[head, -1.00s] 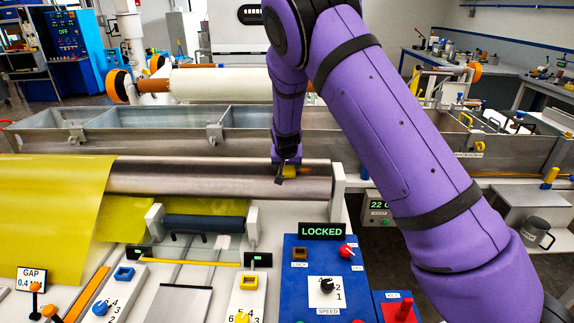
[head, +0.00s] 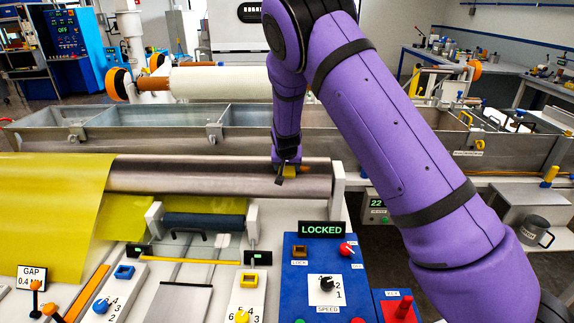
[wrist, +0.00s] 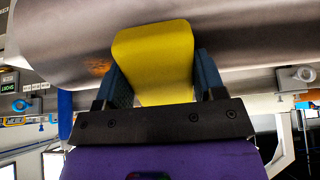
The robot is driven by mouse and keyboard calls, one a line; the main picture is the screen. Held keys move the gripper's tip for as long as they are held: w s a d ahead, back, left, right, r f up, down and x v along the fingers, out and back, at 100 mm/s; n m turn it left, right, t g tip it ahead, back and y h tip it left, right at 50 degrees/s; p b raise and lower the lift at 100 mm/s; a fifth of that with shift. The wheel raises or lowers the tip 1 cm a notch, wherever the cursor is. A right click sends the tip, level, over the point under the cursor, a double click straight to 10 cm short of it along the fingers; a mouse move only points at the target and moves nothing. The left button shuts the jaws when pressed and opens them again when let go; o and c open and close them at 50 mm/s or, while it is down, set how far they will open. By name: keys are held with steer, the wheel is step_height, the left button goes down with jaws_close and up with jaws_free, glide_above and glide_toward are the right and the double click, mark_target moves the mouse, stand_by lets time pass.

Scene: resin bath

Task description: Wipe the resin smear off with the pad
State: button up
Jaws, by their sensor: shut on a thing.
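My gripper (head: 285,172) is shut on a yellow pad (wrist: 155,62), which sticks out beyond the two blue-faced fingers in the wrist view. The pad shows small in the head view (head: 291,170), at the right part of a bare metal roller (head: 210,180). The pad's outer end is at the roller surface; I cannot tell whether it presses on it. An amber resin smear (wrist: 98,67) lies on the roller just left of the pad in the wrist view. In the head view a small orange patch shows just right of the pad.
A yellow sheet (head: 50,215) covers the roller's left part. A white end bracket (head: 338,182) stands at its right end. A blue control panel (head: 310,258) with a LOCKED sign (head: 321,230) is in front. A long metal trough (head: 150,140) runs behind.

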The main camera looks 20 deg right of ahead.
mark_target(308, 169)
steer(key=shift+w+f, duration=0.1)
steer(key=shift+f, duration=0.05)
steer(key=shift+d, duration=0.1)
steer(key=shift+s+d, duration=0.35)
steer(key=shift+d, duration=0.5)
steer(key=shift+s+d, duration=0.3)
steer(key=shift+d, duration=0.55)
steer(key=shift+s+d, duration=0.3)
steer(key=shift+d, duration=0.65)
steer(key=shift+s+d, duration=0.25)
steer(key=shift+d, duration=0.65)
steer(key=shift+a, duration=0.1)
steer(key=shift+w+a, duration=0.4)
steer(key=shift+a, duration=0.8)
steer(key=shift+w+a, duration=0.4)
steer(key=shift+a, duration=0.8)
steer(key=shift+w+a, duration=0.4)
steer(key=shift+a, duration=0.8)
